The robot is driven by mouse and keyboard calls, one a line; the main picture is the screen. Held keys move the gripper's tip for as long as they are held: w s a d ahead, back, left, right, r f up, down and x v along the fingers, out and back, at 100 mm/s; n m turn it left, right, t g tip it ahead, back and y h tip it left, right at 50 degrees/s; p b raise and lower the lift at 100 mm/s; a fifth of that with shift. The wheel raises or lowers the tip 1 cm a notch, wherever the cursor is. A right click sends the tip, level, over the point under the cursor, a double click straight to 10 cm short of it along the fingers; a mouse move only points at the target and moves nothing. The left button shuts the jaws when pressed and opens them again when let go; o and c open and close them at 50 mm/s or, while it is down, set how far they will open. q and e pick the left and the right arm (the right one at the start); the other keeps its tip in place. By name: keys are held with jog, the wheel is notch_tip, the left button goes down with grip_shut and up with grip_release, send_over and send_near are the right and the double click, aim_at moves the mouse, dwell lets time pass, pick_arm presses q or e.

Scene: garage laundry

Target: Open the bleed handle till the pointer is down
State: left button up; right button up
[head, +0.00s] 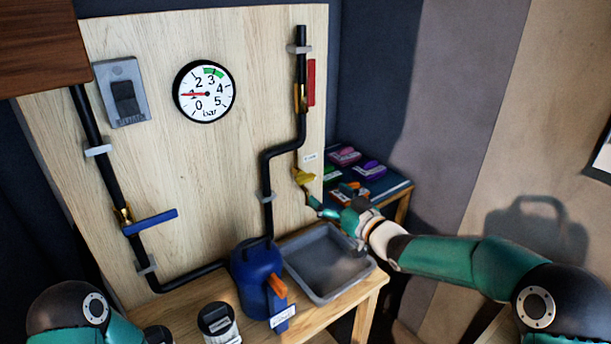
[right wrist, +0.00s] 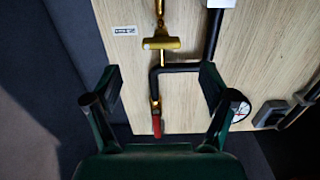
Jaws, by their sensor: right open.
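The yellow bleed handle (head: 303,177) is on the board below a small label, right of the black pipe. It also shows in the right wrist view (right wrist: 162,43), beyond the fingertips and roughly centred between them. My right gripper (head: 318,207) is open and empty, just below and right of the handle, with no contact visible. Its two fingers also show spread in the right wrist view (right wrist: 160,72). The round gauge (head: 215,97) has a red pointer aimed left, near the 1. My left gripper is out of view; only part of its arm shows at bottom left.
A red handle (head: 311,82) is on the upper right pipe and a blue handle (head: 151,222) on the left pipe. A grey tray (head: 298,277) and a blue canister (head: 250,280) stand on the bench below. A side table with coloured items is behind my gripper.

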aim_at(306, 181)
jog(key=p+x, duration=0.2)
jog(key=x, duration=0.7)
jog(key=shift+a, duration=0.15)
jog(key=c, duration=1.2)
jog(key=shift+o, duration=0.2)
jog(key=shift+f+n+b, duration=0.2)
jog(key=shift+n+b, duration=0.2)
jog(key=shift+b, duration=0.1)
jog(key=shift+n+b, duration=0.9)
jog(key=shift+b, duration=0.2)
jog(key=shift+n+b, duration=0.85)
jog(key=shift+n, duration=0.25)
jog(key=shift+n+b, duration=0.6)
jog(key=shift+n, duration=0.5)
jog(key=shift+f, duration=0.1)
